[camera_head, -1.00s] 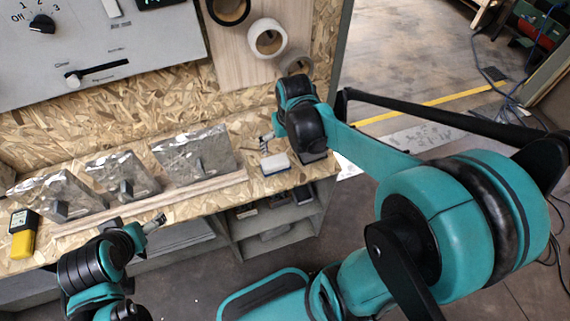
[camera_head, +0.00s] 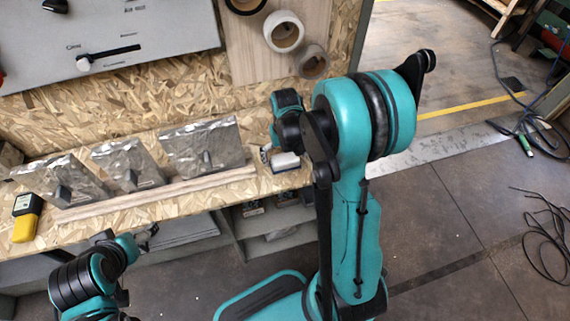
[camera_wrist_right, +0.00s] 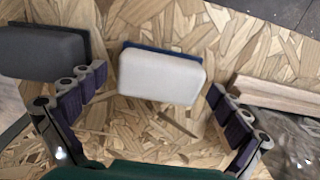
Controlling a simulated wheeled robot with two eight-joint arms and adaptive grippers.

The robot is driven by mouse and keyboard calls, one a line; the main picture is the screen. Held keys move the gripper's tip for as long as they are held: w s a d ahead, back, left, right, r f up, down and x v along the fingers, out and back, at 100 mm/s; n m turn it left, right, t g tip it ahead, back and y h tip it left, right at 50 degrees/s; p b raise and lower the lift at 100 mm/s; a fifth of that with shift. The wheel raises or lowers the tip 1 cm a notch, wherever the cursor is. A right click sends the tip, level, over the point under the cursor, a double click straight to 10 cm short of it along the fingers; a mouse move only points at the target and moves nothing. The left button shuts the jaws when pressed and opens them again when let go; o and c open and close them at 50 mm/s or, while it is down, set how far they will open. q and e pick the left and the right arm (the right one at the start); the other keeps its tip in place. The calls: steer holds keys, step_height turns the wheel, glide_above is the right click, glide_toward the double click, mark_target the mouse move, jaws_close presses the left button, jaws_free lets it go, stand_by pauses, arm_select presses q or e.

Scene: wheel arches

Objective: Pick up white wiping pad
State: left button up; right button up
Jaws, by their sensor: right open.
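The white wiping pad (camera_head: 286,162) lies on the wooden worktop near its right end, a white block with a blue backing. In the right wrist view the pad (camera_wrist_right: 160,78) lies between and a little ahead of my open fingers. My right gripper (camera_wrist_right: 158,88) is open and empty, one finger on either side with gaps to the pad. In the head view the right gripper (camera_head: 265,153) is small and partly hidden by its wrist, just left of the pad. My left gripper (camera_head: 150,232) is at lower left, in front of the bench edge; its jaws are too small to judge.
A dark grey pad (camera_wrist_right: 40,52) lies left of the white one in the wrist view. A wooden strip (camera_wrist_right: 275,97) lies to the right. Metal wedge-shaped pieces (camera_head: 205,145) stand along the worktop. A yellow-black device (camera_head: 27,218) is at far left.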

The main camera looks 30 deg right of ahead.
mark_target(285, 158)
steer(key=shift+f, duration=0.35)
steer(key=shift+r, duration=0.1)
steer(key=shift+c, duration=0.3)
steer(key=c, duration=1.1)
steer(key=shift+r+p, duration=0.3)
steer(key=shift+r, duration=0.2)
step_height(285, 158, up, 4)
steer(key=shift+s+a+f+p, duration=0.1)
steer(key=shift+s+p, duration=0.05)
steer(key=shift+p, duration=0.85)
steer(key=s+a+r+p, duration=0.1)
steer(key=s+a+r, duration=0.1)
steer(key=s, duration=0.1)
steer(key=s+a+r+p, duration=0.1)
steer(key=s+a+r, duration=0.1)
steer(key=s, duration=0.1)
steer(key=s+a+r+p, duration=0.1)
steer(key=s+r, duration=0.1)
steer(key=s, duration=0.1)
steer(key=shift+s+a+r+p, duration=0.1)
steer(key=shift+s+a+p, duration=0.2)
steer(key=shift+s+a, duration=0.1)
